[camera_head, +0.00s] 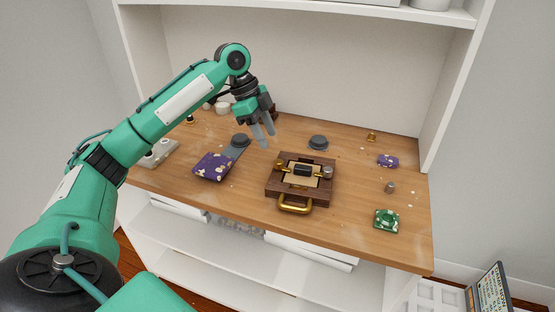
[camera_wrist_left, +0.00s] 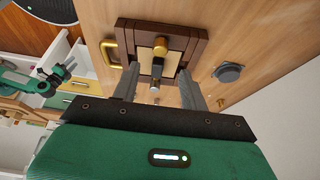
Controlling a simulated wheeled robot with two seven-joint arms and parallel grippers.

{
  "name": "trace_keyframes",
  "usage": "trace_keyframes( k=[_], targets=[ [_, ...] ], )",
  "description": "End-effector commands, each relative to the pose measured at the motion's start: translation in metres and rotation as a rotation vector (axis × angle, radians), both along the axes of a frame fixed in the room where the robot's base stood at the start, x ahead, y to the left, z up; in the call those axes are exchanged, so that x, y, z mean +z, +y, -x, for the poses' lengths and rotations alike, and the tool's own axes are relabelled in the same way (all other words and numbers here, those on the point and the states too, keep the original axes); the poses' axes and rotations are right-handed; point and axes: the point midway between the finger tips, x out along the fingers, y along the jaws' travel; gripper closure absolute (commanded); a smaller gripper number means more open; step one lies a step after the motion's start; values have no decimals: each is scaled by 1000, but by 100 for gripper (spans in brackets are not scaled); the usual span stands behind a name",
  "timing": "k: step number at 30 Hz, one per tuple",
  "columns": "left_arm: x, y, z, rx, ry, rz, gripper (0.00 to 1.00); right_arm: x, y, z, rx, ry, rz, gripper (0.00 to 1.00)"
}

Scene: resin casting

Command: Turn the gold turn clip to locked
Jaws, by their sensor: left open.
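A dark brown wooden mould frame (camera_head: 272,187) with a pale inner panel sits on the wooden bench. The gold turn clip (camera_head: 279,165) is a small gold knob at the frame's left side. It also shows in the left wrist view (camera_wrist_left: 160,46). Its locked or unlocked position is too small to tell. A silver knob (camera_head: 328,171) sits at the right side, and a black block (camera_head: 302,170) lies between them. My left gripper (camera_head: 264,136) is open and empty, up and left of the frame, apart from the clip. My right gripper is not in view.
A gold handle (camera_head: 295,208) juts from the frame's front. A purple patterned pouch (camera_head: 212,166), dark round pieces (camera_head: 318,142), a green patterned piece (camera_head: 386,221) and a small grey cylinder (camera_head: 390,186) stand around.

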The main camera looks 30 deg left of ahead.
Motion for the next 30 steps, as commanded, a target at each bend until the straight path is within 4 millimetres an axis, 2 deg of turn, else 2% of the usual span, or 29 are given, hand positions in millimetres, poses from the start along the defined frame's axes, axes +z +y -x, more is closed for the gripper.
trace_keyframes(
  k=[1, 3, 10, 15, 24, 26, 30],
  targets=[
    [-13, -5, -1, -1, 3, 0, 56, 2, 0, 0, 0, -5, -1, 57],
    [-27, -10, -2, -2, 3, 0, 56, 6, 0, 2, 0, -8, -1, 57],
    [-60, -24, -7, 0, 1, -1, 56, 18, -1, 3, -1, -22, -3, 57],
    [-71, -28, -8, 1, 0, -1, 56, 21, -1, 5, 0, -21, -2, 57],
    [-73, -29, -9, 1, 0, -1, 56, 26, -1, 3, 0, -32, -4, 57],
    [-73, -29, -9, 1, -1, 0, 65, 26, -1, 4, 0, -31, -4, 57],
    [-73, -29, -9, 0, -1, 0, 93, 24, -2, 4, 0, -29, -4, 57]
  ],
)
